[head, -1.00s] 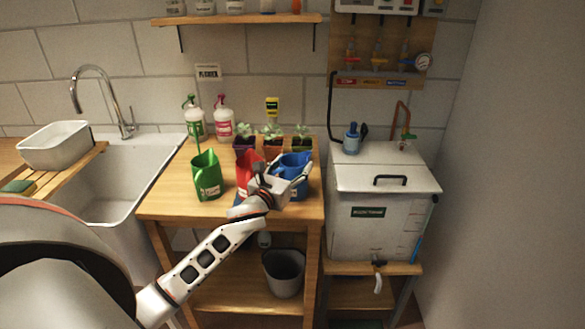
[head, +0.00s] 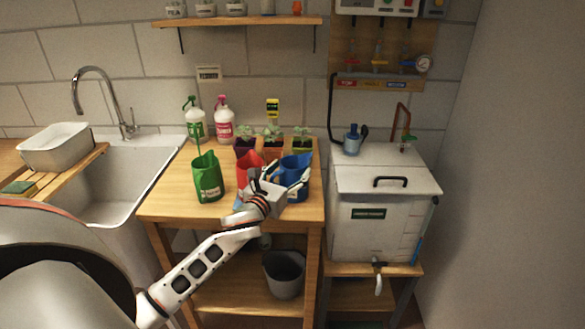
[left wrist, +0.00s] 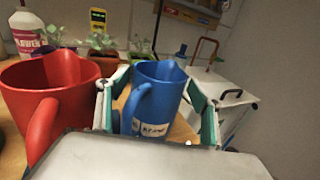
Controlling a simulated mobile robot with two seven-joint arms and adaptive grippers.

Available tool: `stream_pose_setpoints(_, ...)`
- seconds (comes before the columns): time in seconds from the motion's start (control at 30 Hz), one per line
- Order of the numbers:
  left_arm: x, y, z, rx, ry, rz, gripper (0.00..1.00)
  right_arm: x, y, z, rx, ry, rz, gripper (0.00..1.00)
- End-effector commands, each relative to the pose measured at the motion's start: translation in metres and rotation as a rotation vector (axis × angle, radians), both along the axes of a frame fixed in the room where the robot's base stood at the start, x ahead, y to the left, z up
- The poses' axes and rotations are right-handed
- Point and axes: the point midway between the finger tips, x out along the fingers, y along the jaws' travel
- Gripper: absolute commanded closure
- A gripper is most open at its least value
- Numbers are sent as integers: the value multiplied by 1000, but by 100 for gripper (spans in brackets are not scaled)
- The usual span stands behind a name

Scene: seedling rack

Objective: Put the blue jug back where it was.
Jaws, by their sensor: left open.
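The blue jug (head: 297,172) stands upright on the wooden table at its right front, partly hidden by my left gripper in the head view. In the left wrist view the blue jug (left wrist: 157,98) sits between the two fingers, its handle toward the camera and a white label low on it. My left gripper (head: 284,178) is open around the jug, with a finger on each side; it also shows in the left wrist view (left wrist: 158,100). The red jug (head: 249,168) stands just left of it, and the green jug (head: 207,178) further left. My right gripper is not in view.
Seedling pots (head: 272,141) and two bottles (head: 223,120) stand behind the jugs. A white tank (head: 378,215) with a lid is right of the table (head: 170,203). A sink (head: 140,175) is on the left. The table's front left is clear.

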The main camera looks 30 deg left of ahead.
Motion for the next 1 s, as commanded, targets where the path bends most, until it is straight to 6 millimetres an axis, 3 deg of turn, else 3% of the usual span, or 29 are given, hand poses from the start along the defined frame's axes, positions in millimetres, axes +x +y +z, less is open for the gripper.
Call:
stream_pose_setpoints(0.1,-21,-3,-1,3,1,-1,35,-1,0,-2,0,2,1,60)
stream_pose_setpoints(0.33,-46,-6,0,0,0,0,35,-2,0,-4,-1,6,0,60)
stream_pose_setpoints(1.0,-51,-7,1,-3,-2,0,35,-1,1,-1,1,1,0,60)
